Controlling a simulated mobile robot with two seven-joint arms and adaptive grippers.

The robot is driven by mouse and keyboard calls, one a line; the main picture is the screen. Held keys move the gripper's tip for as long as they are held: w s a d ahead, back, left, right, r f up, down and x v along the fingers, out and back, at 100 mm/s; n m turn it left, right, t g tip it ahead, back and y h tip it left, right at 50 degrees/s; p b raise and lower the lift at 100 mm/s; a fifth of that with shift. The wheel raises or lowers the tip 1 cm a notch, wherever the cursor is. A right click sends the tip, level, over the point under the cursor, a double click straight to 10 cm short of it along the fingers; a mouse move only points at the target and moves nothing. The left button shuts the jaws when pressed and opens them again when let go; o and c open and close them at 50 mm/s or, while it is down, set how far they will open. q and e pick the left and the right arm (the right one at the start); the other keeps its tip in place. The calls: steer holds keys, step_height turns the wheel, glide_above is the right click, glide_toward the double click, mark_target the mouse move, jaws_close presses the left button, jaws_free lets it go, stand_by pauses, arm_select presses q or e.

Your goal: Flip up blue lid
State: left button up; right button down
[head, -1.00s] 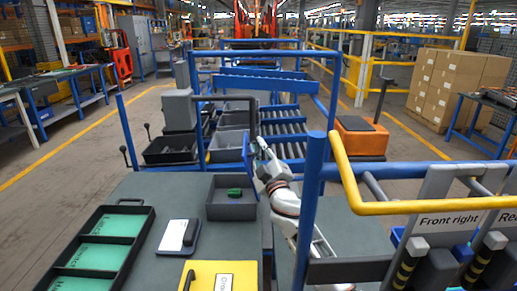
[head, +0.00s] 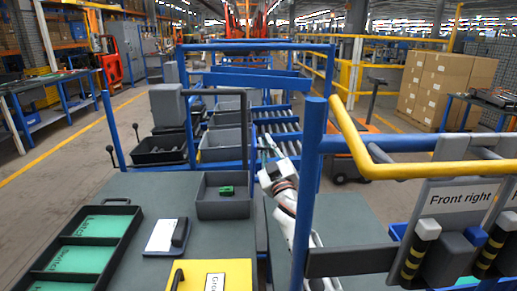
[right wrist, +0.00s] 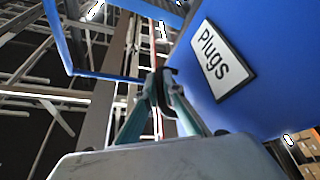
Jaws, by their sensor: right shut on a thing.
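The blue lid (right wrist: 268,72) fills the upper right of the right wrist view as a tilted blue panel with a white label reading "Plugs" (right wrist: 214,60). My right gripper (right wrist: 158,88) has its fingers closed together on a dark piece at the lid's near edge, which looks like its handle. In the head view the same gripper (head: 267,147) is raised just behind and right of the grey bin (head: 224,207). The lid's blue face does not show clearly there. My left gripper is not in view.
The grey bin holds a small green part (head: 227,190). A blue post (head: 308,190) stands close by my right arm, with a yellow rail (head: 400,171) to its right. A black tray with green compartments (head: 85,250) and a yellow panel (head: 215,275) lie on the grey table.

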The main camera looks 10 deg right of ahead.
steer(key=shift+d+r, duration=0.1)
steer(key=c, duration=2.4)
jaws_free()
steer(key=shift+c, duration=0.2)
steer(key=shift+s, duration=0.25)
steer(key=v, duration=1.1)
steer(key=shift+s+f, duration=0.2)
steer(key=shift+s, duration=0.05)
